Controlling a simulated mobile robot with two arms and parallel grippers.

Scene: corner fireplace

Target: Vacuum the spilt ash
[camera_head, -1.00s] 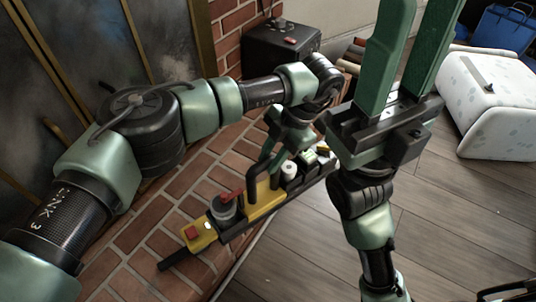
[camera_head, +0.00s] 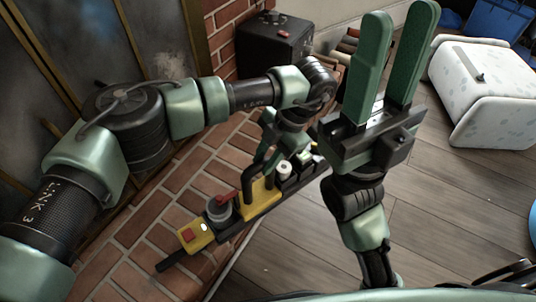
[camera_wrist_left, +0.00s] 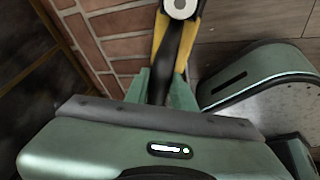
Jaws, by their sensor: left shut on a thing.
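A long yellow-and-black device (camera_head: 263,191), which may be the vacuum, has a red switch, a grey knob, a white roll-like part and a black loop handle. It extends over the red brick hearth (camera_head: 140,235). My left gripper (camera_head: 274,152) is shut on its black handle; the left wrist view shows this handle (camera_wrist_left: 160,85) between the green fingers. My right gripper (camera_head: 400,22) is open and empty, close to the head camera, with its fingers pointing up. I cannot make out any spilt ash. My left arm hides part of the hearth.
A black box (camera_head: 275,40) stands by the brick wall, with logs (camera_head: 350,42) beside it. A white spotted chest (camera_head: 490,95) stands at the right, before a blue container (camera_head: 500,20). The wooden floor (camera_head: 450,200) has clear room.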

